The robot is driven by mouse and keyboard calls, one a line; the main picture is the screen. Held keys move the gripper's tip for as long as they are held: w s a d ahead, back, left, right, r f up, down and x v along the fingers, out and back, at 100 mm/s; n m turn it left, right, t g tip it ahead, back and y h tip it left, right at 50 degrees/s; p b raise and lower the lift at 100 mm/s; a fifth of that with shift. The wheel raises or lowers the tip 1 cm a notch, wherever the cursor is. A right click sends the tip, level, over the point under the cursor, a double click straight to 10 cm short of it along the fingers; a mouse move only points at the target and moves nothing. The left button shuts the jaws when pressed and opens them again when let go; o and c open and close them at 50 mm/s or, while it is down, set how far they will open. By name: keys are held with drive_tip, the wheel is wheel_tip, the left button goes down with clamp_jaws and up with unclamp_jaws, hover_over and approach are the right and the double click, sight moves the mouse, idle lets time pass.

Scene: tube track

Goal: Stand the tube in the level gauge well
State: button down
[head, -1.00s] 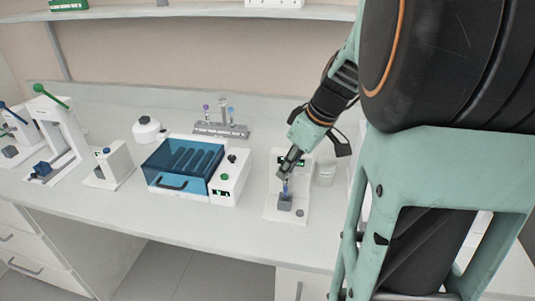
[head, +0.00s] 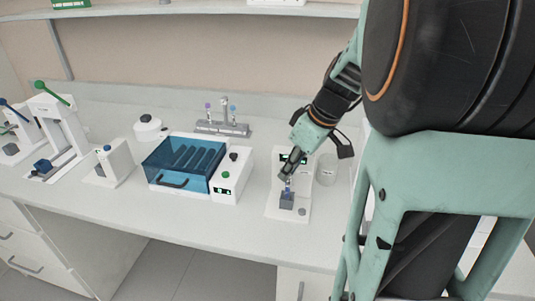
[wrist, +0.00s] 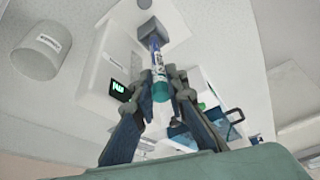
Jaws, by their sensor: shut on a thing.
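The tube (wrist: 155,55) has a teal cap and a clear, labelled body with a blue part. My gripper (wrist: 162,84) is shut on it near the cap, with one finger on each side. In the head view my gripper (head: 287,173) points down over the white level gauge (head: 274,207), and the tube (head: 288,187) shows below it. The tube's lower end meets the small grey well block (head: 287,203) on the gauge, also in the wrist view (wrist: 151,27). I cannot tell how deep it sits in the well.
A blue-lidded machine (head: 183,165) is to the left. A grey rack (head: 222,128) with tubes stands at the back. The bench front beside the gauge is clear.

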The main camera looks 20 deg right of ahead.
drive_tip(key=shift+f, duration=0.25)
drive_tip(key=shift+f+b, duration=0.35)
drive_tip(key=shift+b, duration=0.3)
drive_tip(key=c, duration=1.8)
unclamp_jaws()
drive_tip(key=shift+c, duration=0.2)
drive_tip(key=shift+r, duration=0.1)
drive_tip(key=shift+d+r, duration=0.15)
drive_tip(key=shift+r, duration=0.2)
drive_tip(key=v, duration=1.1)
drive_tip(key=shift+s, duration=0.25)
